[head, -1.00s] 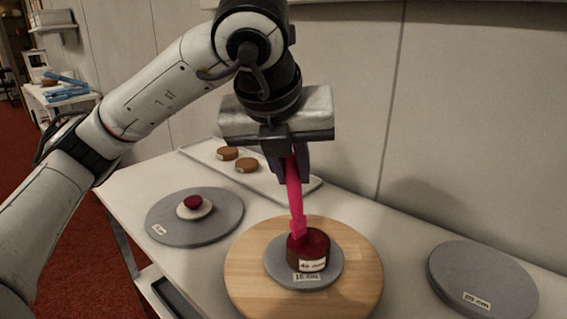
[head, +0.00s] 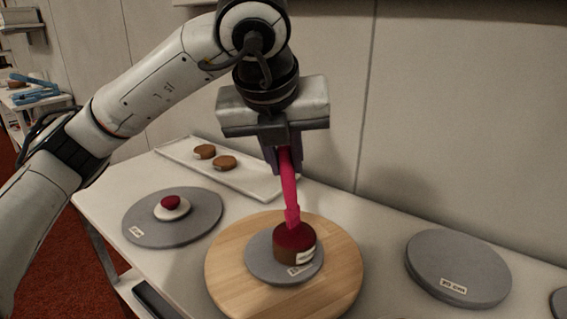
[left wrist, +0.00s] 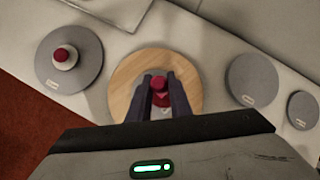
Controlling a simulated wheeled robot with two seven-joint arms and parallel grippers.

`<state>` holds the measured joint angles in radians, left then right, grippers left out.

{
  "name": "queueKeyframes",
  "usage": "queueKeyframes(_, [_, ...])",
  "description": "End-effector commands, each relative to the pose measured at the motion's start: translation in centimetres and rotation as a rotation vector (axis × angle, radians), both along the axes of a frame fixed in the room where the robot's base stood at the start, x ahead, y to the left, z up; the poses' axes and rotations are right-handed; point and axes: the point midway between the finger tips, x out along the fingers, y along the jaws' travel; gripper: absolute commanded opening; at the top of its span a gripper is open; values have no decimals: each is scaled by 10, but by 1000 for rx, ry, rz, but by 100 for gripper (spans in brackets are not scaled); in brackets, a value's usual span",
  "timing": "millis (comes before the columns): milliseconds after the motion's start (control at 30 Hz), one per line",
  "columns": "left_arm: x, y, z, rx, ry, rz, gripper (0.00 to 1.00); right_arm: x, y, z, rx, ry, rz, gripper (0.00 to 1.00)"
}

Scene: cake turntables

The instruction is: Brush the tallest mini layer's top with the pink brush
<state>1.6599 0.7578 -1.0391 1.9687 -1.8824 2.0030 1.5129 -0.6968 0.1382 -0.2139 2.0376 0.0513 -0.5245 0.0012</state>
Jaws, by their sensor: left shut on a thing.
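My left gripper (head: 284,160) is shut on the pink brush (head: 290,188) and holds it upright, bristle end down. The brush tip is at the dark red top of a brown mini layer (head: 294,250) with a white label; I cannot tell whether it touches. This layer stands on a small grey disc (head: 262,262) on a round wooden turntable (head: 225,265). In the left wrist view the left gripper (left wrist: 161,88) points down over the turntable (left wrist: 125,85), and the layer's red top shows between the fingers. My right gripper is not in view.
A grey turntable (head: 140,228) at left bears a small red piece on a white base (head: 172,208). A white tray (head: 262,186) behind holds two brown layers (head: 224,163). A bare grey 20 cm disc (head: 458,265) lies at right, with another grey disc at the right edge.

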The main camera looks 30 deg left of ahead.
Motion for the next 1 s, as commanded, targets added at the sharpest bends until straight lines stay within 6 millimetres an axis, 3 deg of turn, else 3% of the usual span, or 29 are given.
queueKeyframes(1000, [13,26,-2,-1,0,1,0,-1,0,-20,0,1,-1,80])
